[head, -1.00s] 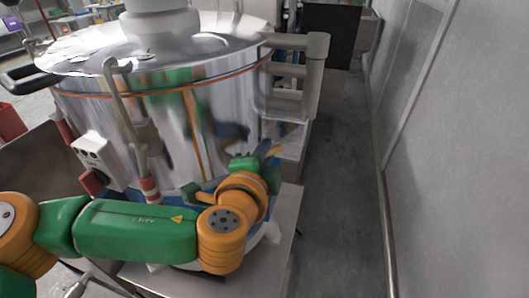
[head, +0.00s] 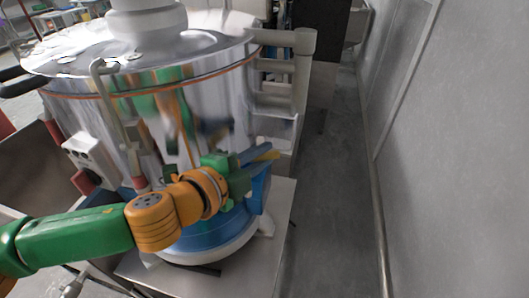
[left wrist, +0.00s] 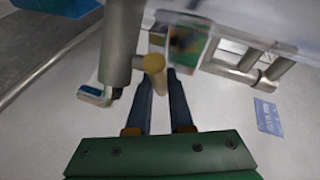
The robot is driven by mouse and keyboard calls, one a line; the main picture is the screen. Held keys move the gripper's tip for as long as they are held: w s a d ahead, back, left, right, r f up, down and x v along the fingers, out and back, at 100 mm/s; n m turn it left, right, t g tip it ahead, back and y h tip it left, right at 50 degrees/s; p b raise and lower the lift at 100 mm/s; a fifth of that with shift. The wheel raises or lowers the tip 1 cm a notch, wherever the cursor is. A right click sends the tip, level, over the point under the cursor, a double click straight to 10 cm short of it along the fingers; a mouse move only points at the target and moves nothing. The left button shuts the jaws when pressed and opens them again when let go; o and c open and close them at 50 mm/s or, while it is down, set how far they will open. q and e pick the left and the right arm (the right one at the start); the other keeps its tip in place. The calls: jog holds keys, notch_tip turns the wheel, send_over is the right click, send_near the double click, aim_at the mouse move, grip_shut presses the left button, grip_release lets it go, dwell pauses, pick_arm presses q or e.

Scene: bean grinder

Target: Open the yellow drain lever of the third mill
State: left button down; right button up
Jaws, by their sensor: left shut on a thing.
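The mill is a large shiny steel drum (head: 165,110) with a blue lower part (head: 215,230). The yellow lever (head: 272,155) shows as a small yellow tip at the drum's right side. In the left wrist view its rounded yellow end (left wrist: 153,64) sits by a grey metal pipe (left wrist: 121,40). My left gripper (head: 262,156) reaches across the drum's front from the left, fingers pointing right. It is shut on the lever, whose end lies between the dark blue fingertips (left wrist: 160,80). The fingers hide part of the lever in the head view. My right gripper is out of view.
The mill stands on a steel bench (head: 272,260). Grey pipes (head: 300,75) run down the drum's right side. A red-ended handle (head: 138,180) and a white switch box (head: 85,150) are on its front. A clear aisle (head: 335,200) lies to the right, beside a grey wall (head: 455,150).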

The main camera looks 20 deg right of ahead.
pick_arm(q)
jog(key=c, duration=0.8)
grip_release()
